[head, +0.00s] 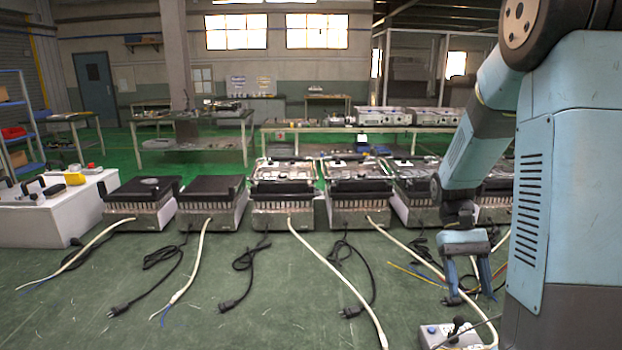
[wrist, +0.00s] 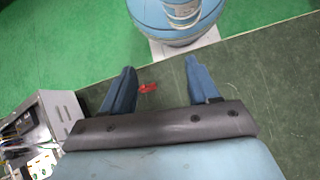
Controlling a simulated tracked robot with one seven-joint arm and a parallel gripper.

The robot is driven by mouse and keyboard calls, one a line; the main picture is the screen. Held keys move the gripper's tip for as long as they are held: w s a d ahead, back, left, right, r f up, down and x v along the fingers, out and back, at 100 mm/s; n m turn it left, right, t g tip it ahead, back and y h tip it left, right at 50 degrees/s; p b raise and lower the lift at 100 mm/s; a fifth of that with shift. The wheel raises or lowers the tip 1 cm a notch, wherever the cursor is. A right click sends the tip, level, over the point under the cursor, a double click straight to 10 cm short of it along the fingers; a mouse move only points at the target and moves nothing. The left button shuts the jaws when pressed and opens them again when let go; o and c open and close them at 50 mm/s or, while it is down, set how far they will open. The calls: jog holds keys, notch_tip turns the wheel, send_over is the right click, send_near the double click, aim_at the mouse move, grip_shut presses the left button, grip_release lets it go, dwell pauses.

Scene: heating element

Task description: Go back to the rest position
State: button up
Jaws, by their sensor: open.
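My gripper (head: 468,284) hangs at the right of the head view, fingers pointing down, below my blue arm. Its two blue fingers are apart with nothing between them. The gripper is in front of the row's right part in the head view.
A small grey control box (head: 450,335) is at the bottom right. Long tables (head: 335,130) are behind.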

jog(key=s+a+r+t, duration=0.4)
jog(key=r+t, duration=0.3)
jog(key=r, duration=0.1)
jog(key=s+a+r+n+t, duration=0.1)
jog(key=s+a+r+t, duration=0.3)
jog(key=r+t, duration=0.3)
jog(key=shift+s+a+r+n, duration=0.3)
jog(key=shift+s+a+r, duration=0.05)
jog(key=shift+s+r, duration=0.1)
